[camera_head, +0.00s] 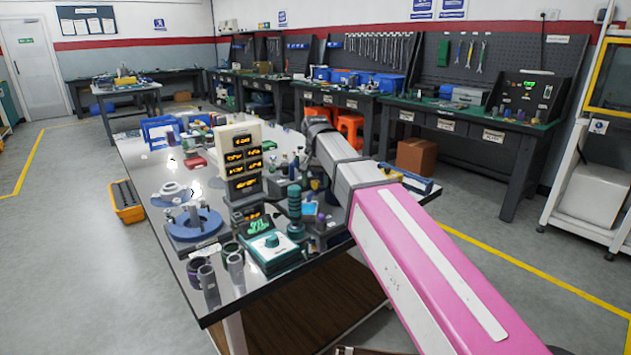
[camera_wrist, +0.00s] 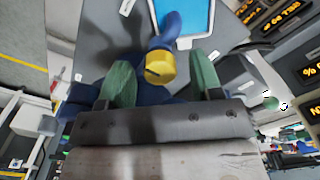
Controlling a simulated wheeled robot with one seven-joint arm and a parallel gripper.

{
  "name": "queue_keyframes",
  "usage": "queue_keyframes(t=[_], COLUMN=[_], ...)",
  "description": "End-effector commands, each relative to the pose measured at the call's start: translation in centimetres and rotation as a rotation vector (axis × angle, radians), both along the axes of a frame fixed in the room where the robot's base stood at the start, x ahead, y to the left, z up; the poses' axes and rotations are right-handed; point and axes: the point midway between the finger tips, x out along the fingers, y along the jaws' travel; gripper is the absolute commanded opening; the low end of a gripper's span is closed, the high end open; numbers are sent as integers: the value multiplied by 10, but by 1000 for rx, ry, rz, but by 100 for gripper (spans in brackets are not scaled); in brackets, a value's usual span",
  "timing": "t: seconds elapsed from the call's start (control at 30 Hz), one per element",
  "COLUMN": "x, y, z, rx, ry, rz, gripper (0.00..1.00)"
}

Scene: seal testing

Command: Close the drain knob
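A yellow knob (camera_wrist: 160,68) with a dark slot across its face sits on a blue fitting (camera_wrist: 165,30) in the wrist view. I take it for the drain knob. My gripper (camera_wrist: 161,76) has its two green fingertips apart, one on each side of the knob. Gaps show between the knob and both fingers, and nothing is held. The dark gripper body hides part of the blue body beneath. In the head view I cannot make out the knob or the fingertips clearly among the crowded equipment.
A light blue panel (camera_wrist: 182,14) lies close beyond the knob. The surroundings are crowded.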

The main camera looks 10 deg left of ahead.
Motion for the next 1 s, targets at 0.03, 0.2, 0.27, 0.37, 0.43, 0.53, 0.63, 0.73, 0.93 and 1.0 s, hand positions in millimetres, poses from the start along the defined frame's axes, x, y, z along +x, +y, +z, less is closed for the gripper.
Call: queue_keyframes(t=[0.03, 0.2, 0.27, 0.37, 0.43, 0.53, 0.63, 0.73, 0.93, 1.0], x=[0, 0, 0, 0, 1, 1, 1, 1, 1, 1], y=[0, 0, 0, 0, 0, 1, 1, 1, 1, 0], z=[0, 0, 2, 10, 18, 35, 52, 70, 96, 101], rx=[0, 0, 0, 0, 0, 1, 1, 1, 0, 0], ry=[0, 0, 0, -1, -1, -2, -2, -2, -1, -1], rz=[0, 1, 1, 1, 1, 1, 1, 1, 1, 1], gripper=[59, 59, 59, 59, 59, 59, 59, 59, 59, 59])
